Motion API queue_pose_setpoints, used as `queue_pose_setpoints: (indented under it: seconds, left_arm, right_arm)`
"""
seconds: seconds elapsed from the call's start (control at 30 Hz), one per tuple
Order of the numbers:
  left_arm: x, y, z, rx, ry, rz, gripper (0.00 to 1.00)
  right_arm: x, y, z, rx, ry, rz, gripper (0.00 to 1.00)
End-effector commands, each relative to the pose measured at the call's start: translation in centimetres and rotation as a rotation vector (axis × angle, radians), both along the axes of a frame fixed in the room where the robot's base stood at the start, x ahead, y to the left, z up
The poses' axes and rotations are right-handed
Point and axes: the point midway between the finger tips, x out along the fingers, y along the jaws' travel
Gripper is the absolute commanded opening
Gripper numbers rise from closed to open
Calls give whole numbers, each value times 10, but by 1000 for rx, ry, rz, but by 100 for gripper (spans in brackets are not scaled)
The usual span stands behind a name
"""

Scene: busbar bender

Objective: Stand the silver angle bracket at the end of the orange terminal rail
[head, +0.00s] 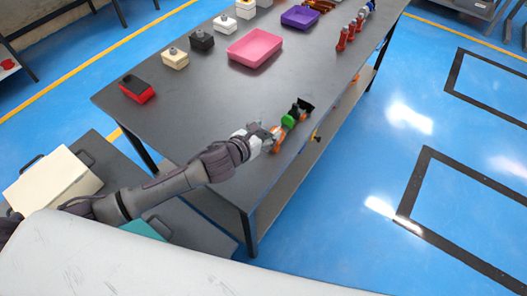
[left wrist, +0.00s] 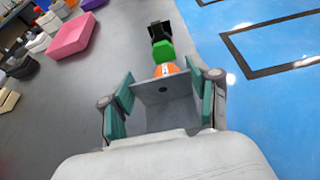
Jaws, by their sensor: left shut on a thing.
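My left gripper (head: 268,138) is at the near right edge of the table, at the near end of the orange terminal rail (head: 277,133). In the left wrist view the gripper (left wrist: 161,82) is shut on the silver angle bracket (left wrist: 162,90), which sits between its teal pads. The orange rail (left wrist: 166,70) shows just beyond the bracket, carrying a green block (left wrist: 163,52) and a black block (left wrist: 160,32). I cannot tell whether the bracket touches the rail or table. My right gripper is not in view.
The dark table (head: 190,115) is clear left of the rail. A pink tray (head: 255,48), a purple tray (head: 300,17) and several small blocks stand farther back. A red and black block (head: 138,89) is at the left. Red parts (head: 346,36) line the far right edge.

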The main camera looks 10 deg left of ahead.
Motion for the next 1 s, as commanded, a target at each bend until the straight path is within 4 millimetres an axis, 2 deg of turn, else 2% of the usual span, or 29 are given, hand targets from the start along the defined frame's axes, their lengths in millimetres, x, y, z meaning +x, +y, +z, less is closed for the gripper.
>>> queue_pose_setpoints:
  seconds: [0.03,0.1,0.27,0.5,0.93,0.97,1.0]
  left_arm:
    - [-1,-1,-12,-2,6,2,23]
    - [-1,-1,-23,-3,3,2,23]
    - [-1,-1,-39,-1,1,2,23]
    - [-1,-1,-74,-1,3,2,23]
    - [-1,0,-82,1,0,0,23]
    - [-1,0,-81,1,0,0,66]
    - [-1,0,-81,1,1,0,72]
  right_arm:
    - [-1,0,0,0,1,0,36]
    - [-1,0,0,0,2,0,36]
    - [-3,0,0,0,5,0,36]
    - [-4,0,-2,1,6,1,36]
    - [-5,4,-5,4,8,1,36]
    - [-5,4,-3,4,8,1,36]
    - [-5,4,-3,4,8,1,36]
